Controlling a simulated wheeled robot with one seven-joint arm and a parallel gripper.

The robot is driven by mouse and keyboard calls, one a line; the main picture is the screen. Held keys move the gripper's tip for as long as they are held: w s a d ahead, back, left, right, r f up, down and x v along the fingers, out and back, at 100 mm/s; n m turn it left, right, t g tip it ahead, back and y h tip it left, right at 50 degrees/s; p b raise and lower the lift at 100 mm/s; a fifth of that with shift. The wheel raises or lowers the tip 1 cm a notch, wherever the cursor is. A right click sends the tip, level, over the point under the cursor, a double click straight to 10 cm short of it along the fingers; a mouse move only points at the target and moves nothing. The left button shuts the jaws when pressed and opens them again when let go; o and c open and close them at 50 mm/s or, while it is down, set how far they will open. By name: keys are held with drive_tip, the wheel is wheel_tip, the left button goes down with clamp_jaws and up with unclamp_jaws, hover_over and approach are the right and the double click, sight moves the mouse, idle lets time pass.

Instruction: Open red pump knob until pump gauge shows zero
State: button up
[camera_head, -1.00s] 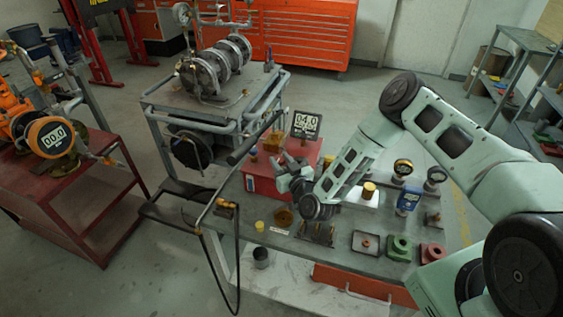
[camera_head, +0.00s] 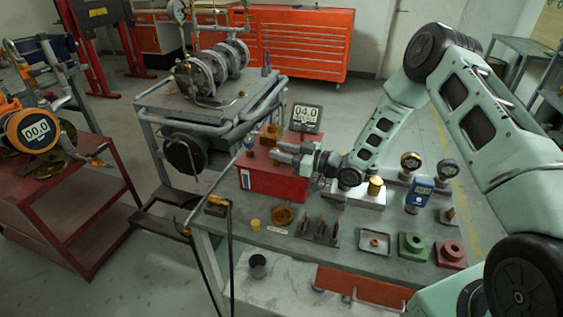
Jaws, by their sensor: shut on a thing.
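The red pump (camera_head: 275,180) is a box on the grey workbench. Its gauge (camera_head: 306,117) stands at the back of it and reads about 04.0. My gripper (camera_head: 279,154) comes in from the right over the pump's top. Its jaws are shut on a small part there, most likely the red pump knob. The fingers hide this part, so I cannot make out the knob or how far it is turned.
Fittings stand on the bench right of the pump: a brass-topped block (camera_head: 375,186), a blue meter (camera_head: 420,190), a green block (camera_head: 411,245) and a red block (camera_head: 450,253). A red cart with an orange gauge (camera_head: 38,131) reading 00.0 is at left.

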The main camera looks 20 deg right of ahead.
drive_tip(key=shift+f+n+g+y+b, duration=0.1)
drive_tip(key=shift+n+g+y+b, duration=0.5)
drive_tip(key=shift+g, duration=0.1)
drive_tip(key=o, duration=1)
drive_tip(key=shift+c, duration=0.2)
drive_tip(key=b+v, duration=0.4)
drive_tip(key=v, duration=1.3)
drive_tip(key=shift+d, duration=0.3)
drive_tip(key=shift+w, duration=0.1)
